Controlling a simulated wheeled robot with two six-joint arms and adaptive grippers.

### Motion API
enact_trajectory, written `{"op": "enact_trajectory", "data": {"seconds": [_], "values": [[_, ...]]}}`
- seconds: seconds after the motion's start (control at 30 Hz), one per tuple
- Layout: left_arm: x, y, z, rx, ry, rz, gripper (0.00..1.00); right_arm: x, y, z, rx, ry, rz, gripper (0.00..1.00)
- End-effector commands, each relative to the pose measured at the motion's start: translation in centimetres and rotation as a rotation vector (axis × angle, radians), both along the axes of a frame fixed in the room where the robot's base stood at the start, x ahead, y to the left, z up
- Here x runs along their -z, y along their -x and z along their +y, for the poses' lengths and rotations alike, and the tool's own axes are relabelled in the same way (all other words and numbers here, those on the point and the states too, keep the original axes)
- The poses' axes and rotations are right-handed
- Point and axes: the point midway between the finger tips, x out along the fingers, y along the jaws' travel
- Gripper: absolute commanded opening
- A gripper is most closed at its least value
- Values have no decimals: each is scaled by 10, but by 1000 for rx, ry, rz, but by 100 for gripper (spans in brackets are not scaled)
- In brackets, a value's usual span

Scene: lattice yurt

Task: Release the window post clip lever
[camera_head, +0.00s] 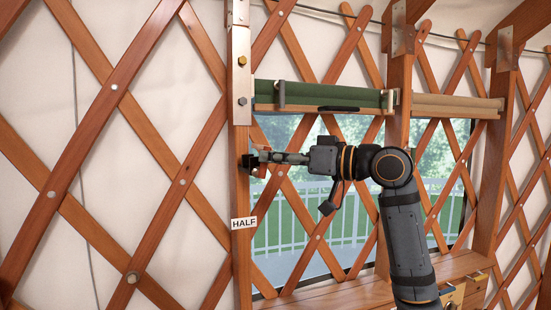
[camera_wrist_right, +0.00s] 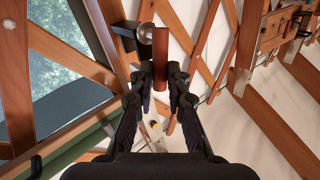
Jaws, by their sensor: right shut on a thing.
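The window post (camera_head: 241,190) stands upright at the left edge of the window. A dark clip (camera_head: 246,162) sits on it, partly hidden by my right gripper (camera_head: 262,158), which comes in from the right. In the right wrist view, a reddish-brown lever (camera_wrist_right: 160,52) stands between the fingertips of my right gripper (camera_wrist_right: 161,82), which is shut on it. Beside the lever are a dark bracket (camera_wrist_right: 126,31) and a shiny round knob (camera_wrist_right: 146,33). My left gripper is not in view.
Wooden lattice (camera_head: 130,105) covers the wall. A wooden ledge (camera_head: 345,293) runs below the window.

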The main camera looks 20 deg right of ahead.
Motion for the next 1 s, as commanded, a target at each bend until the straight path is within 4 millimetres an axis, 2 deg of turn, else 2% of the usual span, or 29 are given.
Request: {"op": "enact_trajectory", "data": {"seconds": [0.67, 0.87, 1.0], "values": [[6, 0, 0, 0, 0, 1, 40, 2, 0, -2, 1, -33, 5, 0], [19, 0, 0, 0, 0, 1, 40, 7, -1, -4, 2, -98, 13, 0], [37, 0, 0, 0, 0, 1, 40, 12, -2, -8, 2, -194, 26, 0]]}}
